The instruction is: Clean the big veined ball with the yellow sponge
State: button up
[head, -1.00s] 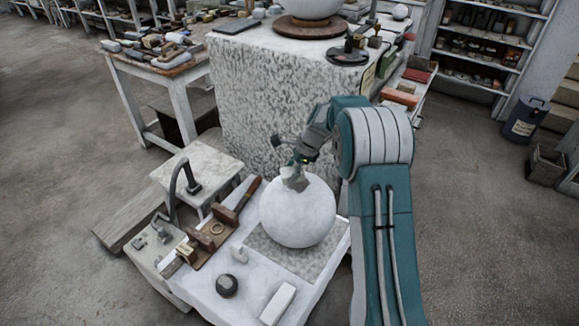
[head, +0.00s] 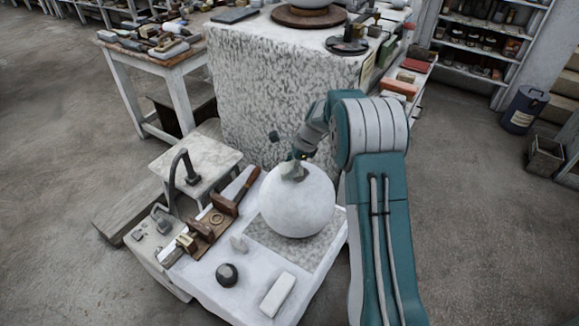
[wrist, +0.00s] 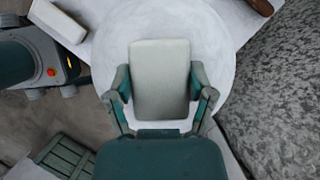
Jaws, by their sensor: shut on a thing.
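A big pale ball (head: 298,205) rests on a grey speckled patch of the low white table; I cannot make out veins on it. My gripper (head: 294,168) is over the upper part of the ball, shut on a pale grey block, the sponge (head: 293,174), which looks grey rather than yellow. In the wrist view the sponge (wrist: 160,75) sits between both fingers of my gripper (wrist: 160,88), with the ball (wrist: 216,50) behind it. The sponge seems to touch the ball's top, but the contact itself is hidden.
The low table (head: 222,298) bears a white block (head: 279,295), a dark round knob (head: 227,274) and brown wooden tools (head: 215,222). A tall speckled block (head: 265,90) stands behind, carrying a turntable (head: 308,18) with another ball's base.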

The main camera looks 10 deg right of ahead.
jog(key=shift+f, duration=0.25)
jog(key=shift+d+r, duration=0.15)
jog(key=shift+d, duration=0.9)
jog(key=shift+a+f, duration=0.2)
jog(key=shift+a, duration=1.95)
jog(key=shift+d, duration=0.1)
jog(key=shift+d+r, duration=0.15)
jog(key=shift+d, duration=0.9)
jog(key=shift+d+r, duration=0.1)
jog(key=shift+d, duration=0.9)
